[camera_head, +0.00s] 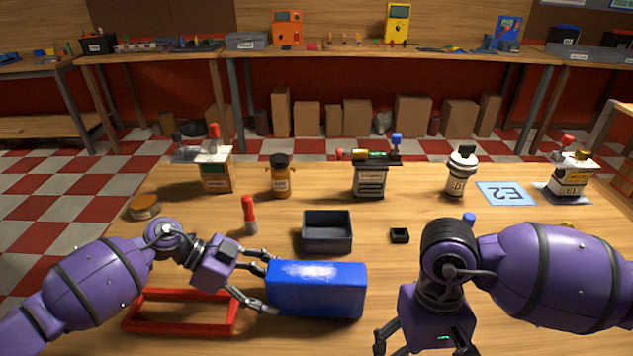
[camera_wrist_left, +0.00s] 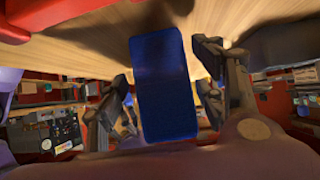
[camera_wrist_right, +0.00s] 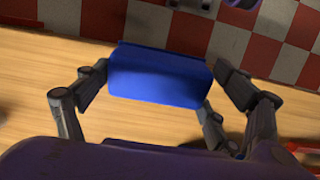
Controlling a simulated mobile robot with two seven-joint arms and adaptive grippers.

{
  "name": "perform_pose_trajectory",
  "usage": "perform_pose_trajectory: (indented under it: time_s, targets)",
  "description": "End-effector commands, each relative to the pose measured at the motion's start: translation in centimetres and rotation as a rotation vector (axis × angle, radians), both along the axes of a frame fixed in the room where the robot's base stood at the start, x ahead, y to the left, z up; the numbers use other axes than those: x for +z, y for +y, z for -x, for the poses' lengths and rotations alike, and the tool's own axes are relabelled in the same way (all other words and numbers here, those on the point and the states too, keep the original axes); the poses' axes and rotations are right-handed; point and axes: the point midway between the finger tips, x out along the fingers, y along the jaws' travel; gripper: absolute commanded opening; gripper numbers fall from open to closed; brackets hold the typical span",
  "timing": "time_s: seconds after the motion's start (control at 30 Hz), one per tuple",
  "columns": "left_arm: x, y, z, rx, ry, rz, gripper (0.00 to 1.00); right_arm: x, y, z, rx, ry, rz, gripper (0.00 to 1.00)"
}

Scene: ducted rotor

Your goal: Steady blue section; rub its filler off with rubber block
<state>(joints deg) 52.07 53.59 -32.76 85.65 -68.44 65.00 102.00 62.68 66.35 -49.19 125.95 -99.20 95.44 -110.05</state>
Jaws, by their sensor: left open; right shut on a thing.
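The blue section (camera_head: 330,299) is a long blue block with a patchy white smear of filler (camera_head: 308,271) on its top face. It sits at the near middle of the table. My left gripper (camera_head: 266,288) is open at its left end, one finger on each side. The left wrist view shows the section's end (camera_wrist_left: 163,85) between the open fingers, with a gap at the right finger. My right gripper (camera_wrist_right: 160,78) is shut on a plain blue block (camera_wrist_right: 158,80), apparently the rubber block. In the head view this block is hidden below the picture edge.
A red frame (camera_head: 130,312) lies under my left arm. A dark open tray (camera_head: 327,247) and a small black box (camera_head: 399,236) lie behind the section. A red-capped tube (camera_head: 250,215) stands left of the tray. Bottles and boxes line the table's far side.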

Motion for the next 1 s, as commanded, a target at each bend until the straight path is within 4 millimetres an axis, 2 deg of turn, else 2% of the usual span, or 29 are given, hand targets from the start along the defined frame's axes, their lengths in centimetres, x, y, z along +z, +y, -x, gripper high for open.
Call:
perform_pose_trajectory:
  time_s: [0.03,0.23,0.63,1.0]
  targets:
    - [0.3,-0.6,-0.2,0.0,-0.007,0.002,0.63,0.7,0.0,-0.2,0.0,-0.01,-0.001,0.65]
    - [-0.7,-1.9,-0.1,0.001,-0.007,0.002,0.63,1.2,0.0,-0.3,0.0,-0.014,0.0,0.65]
    - [-1.1,-2.3,-0.1,0.0,-0.006,0.001,0.63,1.2,0.0,-0.3,0.0,-0.015,0.0,0.65]
    - [-1.1,-2.3,-0.1,0.0,-0.006,0.001,0.15,1.2,0.0,-0.3,0.0,-0.015,-0.001,0.65]
